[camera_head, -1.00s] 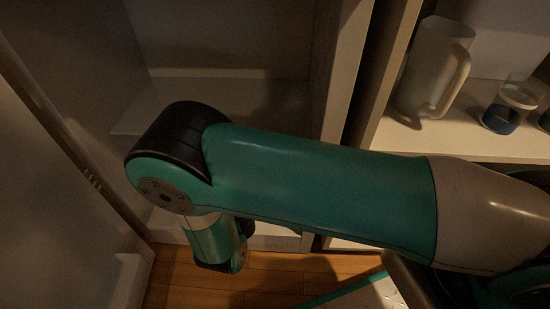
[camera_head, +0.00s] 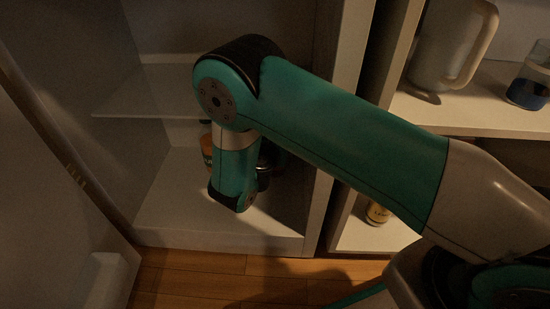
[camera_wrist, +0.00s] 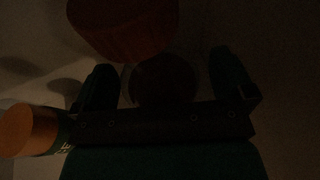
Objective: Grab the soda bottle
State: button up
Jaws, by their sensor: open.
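In the dim wrist view, my gripper (camera_wrist: 165,82) is open, one finger on each side. A dark round object (camera_wrist: 163,85) shows between the fingers; I cannot tell whether it is the soda bottle or whether the fingers touch it. A reddish-brown rounded object (camera_wrist: 125,25) is just beyond the fingers. An orange-topped item (camera_wrist: 28,130) with a labelled side is left of the gripper. In the head view, my arm's wrist hides the gripper inside the open cabinet. An orange bottle-like item (camera_head: 207,148) is partly hidden behind the wrist.
A clear shelf (camera_head: 150,95) crosses the cabinet near my arm. An upright panel (camera_head: 340,120) bounds the cabinet on the right. The neighbouring shelf holds a pitcher (camera_head: 448,45) and a blue-based cup (camera_head: 528,88). A small jar (camera_head: 378,212) stands lower. The open door (camera_head: 50,210) is at left.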

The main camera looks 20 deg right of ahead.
jog(key=c, duration=1.3)
jog(key=shift+r, duration=0.2)
